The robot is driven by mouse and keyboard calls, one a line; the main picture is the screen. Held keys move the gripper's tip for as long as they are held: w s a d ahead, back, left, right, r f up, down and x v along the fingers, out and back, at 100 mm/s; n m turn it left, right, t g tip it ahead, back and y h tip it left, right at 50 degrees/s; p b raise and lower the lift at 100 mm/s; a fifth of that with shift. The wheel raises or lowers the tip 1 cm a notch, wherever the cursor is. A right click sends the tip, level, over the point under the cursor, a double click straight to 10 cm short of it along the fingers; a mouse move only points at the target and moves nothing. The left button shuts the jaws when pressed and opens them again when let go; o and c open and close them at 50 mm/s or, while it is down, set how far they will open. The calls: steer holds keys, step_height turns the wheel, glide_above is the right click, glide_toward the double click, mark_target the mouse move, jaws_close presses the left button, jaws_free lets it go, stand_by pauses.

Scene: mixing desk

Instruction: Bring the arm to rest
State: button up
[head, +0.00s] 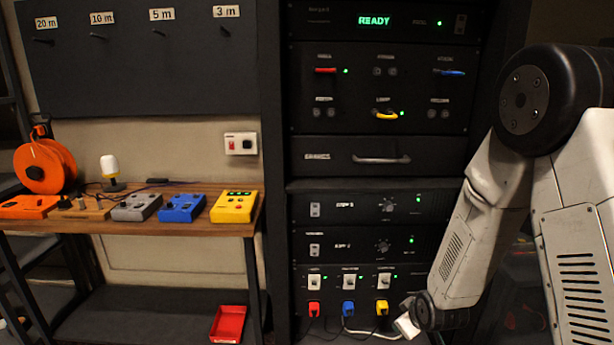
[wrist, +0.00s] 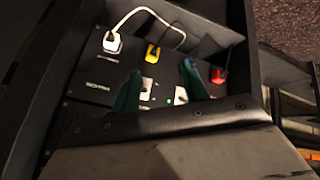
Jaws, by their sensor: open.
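My arm comes down from the right side of the head view, its last dark joint low in front of the rack's right side. My gripper (wrist: 161,70) shows in the wrist view as two green fingers, apart and with nothing between them. They point at the rack's bottom panel (wrist: 95,80). A white plug (wrist: 112,42) with a white cable, a yellow plug (wrist: 153,52) and a red plug (wrist: 218,75) sit there. A blue plug is partly hidden by the right finger. In the head view the gripper's fingers cannot be made out.
The rack (head: 380,155) has a green READY display (head: 374,21) and red, blue and yellow patch leads. A wooden bench (head: 150,222) at left holds an orange reel (head: 45,167) and several coloured boxes. A red tray (head: 228,324) lies below.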

steer(key=s+r+m+g, duration=0.5)
steer(key=s+r+m, duration=0.1)
steer(key=s+r, duration=2.4)
steer(key=shift+s+d+r+m+g, duration=0.2)
steer(key=shift+s+r+m+g, duration=0.15)
steer(key=shift+s, duration=0.75)
